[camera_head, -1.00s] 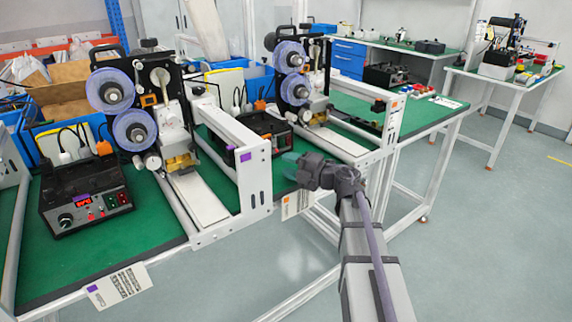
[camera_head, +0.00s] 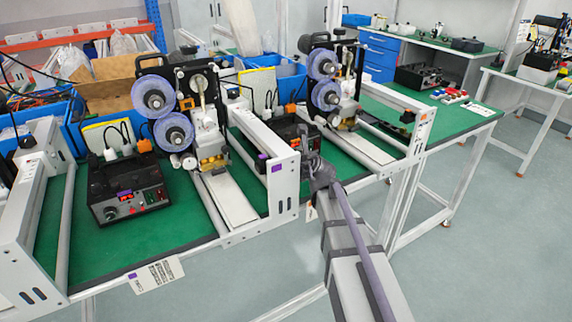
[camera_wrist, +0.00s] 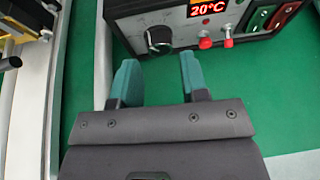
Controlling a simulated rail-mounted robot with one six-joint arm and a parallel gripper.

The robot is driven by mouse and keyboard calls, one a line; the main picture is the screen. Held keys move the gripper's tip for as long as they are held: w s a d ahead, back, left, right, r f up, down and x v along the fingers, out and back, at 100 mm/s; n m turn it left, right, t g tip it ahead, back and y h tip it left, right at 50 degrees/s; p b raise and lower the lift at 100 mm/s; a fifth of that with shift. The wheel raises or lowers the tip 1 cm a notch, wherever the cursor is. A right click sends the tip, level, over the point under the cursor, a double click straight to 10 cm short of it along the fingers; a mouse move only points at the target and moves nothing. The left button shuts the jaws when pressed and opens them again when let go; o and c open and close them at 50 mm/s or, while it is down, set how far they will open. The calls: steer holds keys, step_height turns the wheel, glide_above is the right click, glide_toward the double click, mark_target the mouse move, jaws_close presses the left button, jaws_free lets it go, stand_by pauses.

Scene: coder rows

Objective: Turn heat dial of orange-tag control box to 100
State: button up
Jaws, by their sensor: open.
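The control box (camera_wrist: 215,25) shows close up in the wrist view, with a red display reading 20°C. Its black heat dial (camera_wrist: 159,40) has a white mark and is at the left of the front panel. My gripper (camera_wrist: 158,72) is open and empty, its two teal fingers pointing at the dial, which lies just beyond and between the fingertips. No tag shows on the box in this view. In the head view a dark control box (camera_head: 288,128) stands behind my gripper (camera_head: 312,160), partly hidden. An orange tag (camera_head: 424,117) is on the right-hand frame.
Another control box (camera_head: 128,192) stands at the left, near a purple tag (camera_head: 135,286). Green table top lies free before the box.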

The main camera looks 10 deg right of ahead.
steer(key=x, duration=0.3)
steer(key=shift+w+b, duration=0.15)
steer(key=shift+b, duration=0.2)
steer(key=shift+c, duration=0.4)
steer(key=c, duration=0.6)
steer(key=shift+o, duration=0.2)
steer(key=shift+m+y, duration=0.5)
steer(key=shift+m, duration=0.2)
steer(key=o, duration=0.6)
steer(key=shift+o, duration=0.2)
steer(key=p+v, duration=0.4)
steer(key=v, duration=0.6)
steer(key=shift+r, duration=0.3)
steer(key=shift+s+d, duration=0.15)
steer(key=shift+s, duration=0.2)
